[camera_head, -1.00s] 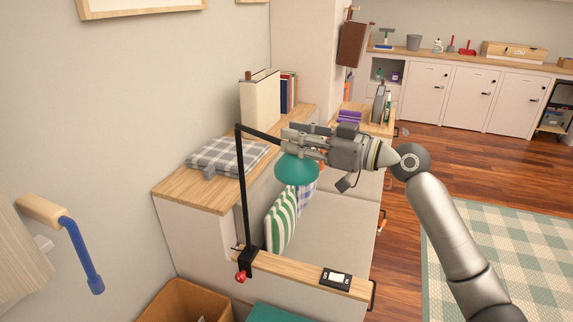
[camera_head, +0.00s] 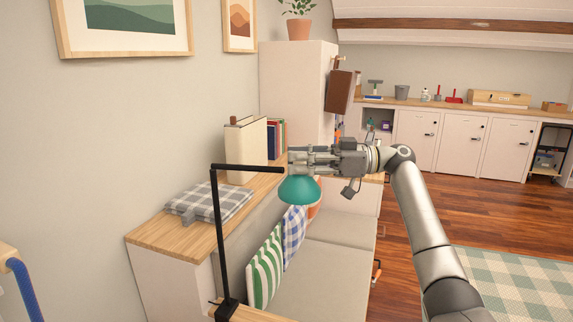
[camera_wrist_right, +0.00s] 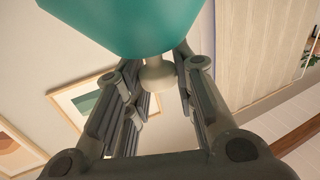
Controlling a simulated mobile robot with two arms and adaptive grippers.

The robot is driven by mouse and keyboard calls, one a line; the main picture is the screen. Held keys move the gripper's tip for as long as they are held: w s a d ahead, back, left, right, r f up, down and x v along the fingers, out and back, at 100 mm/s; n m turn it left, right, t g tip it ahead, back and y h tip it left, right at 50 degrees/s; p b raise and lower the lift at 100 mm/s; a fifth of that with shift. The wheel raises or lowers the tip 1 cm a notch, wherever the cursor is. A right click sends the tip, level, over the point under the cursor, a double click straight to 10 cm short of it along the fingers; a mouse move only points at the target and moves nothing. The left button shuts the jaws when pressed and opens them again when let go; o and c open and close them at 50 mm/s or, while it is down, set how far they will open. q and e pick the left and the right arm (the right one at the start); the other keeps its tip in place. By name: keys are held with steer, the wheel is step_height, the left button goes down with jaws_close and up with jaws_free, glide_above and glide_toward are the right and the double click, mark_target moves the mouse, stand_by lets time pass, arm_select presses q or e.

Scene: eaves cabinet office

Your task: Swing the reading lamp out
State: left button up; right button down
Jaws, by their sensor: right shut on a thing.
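The reading lamp has a black post (camera_head: 221,235), a black horizontal arm (camera_head: 248,167) and a teal shade (camera_head: 299,191) hanging at the arm's right end, above the bench seat. The post stands upright on a wooden ledge at the bottom of the head view. My right gripper (camera_head: 296,162) is shut at the lamp's head, just above the shade. In the right wrist view, a pale round knob (camera_wrist_right: 157,73) shows between the fingers, with the teal shade (camera_wrist_right: 130,25) beside it. My left gripper is out of view.
The bench seat (camera_head: 325,268) with a green-striped cushion (camera_head: 265,270) and a blue-checked cushion (camera_head: 293,236) lies below. Books (camera_head: 245,150) and a folded grey-checked cloth (camera_head: 212,202) rest on the wooden shelf at left. Open floor (camera_head: 485,215) lies right of the bench.

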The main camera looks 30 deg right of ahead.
steer(key=shift+w+d+n+g, duration=0.3)
steer(key=shift+w+d+g, duration=0.05)
steer(key=shift+d+g, duration=0.15)
steer(key=c, duration=1.2)
jaws_free()
steer(key=shift+c, duration=0.2)
steer(key=v, duration=1.2)
steer(key=shift+f, duration=0.25)
